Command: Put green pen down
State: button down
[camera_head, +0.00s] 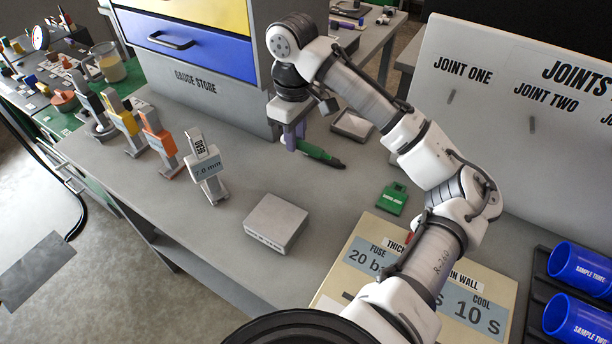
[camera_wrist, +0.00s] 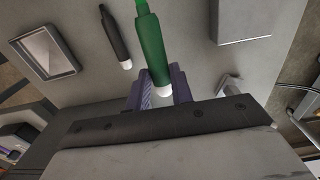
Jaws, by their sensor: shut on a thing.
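The green pen (camera_head: 318,153) is in my gripper (camera_head: 295,136), over the grey bench top in front of the gauge store. In the wrist view the green pen (camera_wrist: 152,48) runs between the purple fingers of my gripper (camera_wrist: 158,88), its white end towards the palm. The fingers are shut on it. A dark pen (camera_wrist: 115,38) with a white end shows beside it in the wrist view, apart from the fingers. I cannot tell whether the green pen touches the bench.
A shallow square tray (camera_head: 352,124) lies just behind the pen. The gauge store cabinet (camera_head: 205,75) rises behind. The bench between pen and grey box is clear.

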aim_at(297, 176)
notch_tip(297, 176, down, 9)
jog(key=shift+f+p, duration=0.15)
jog(key=shift+p, duration=0.75)
jog(key=shift+f, duration=0.1)
jog(key=shift+f, duration=0.15)
jog(key=c, duration=1.2)
grip_release()
jog(key=shift+c, duration=0.2)
jog(key=shift+b, duration=0.35)
jog(key=r, duration=0.4)
jog(key=r+b, duration=0.1)
jog(key=r, duration=0.9)
jog(key=shift+w+b, duration=0.3)
jog(key=shift+b, duration=0.1)
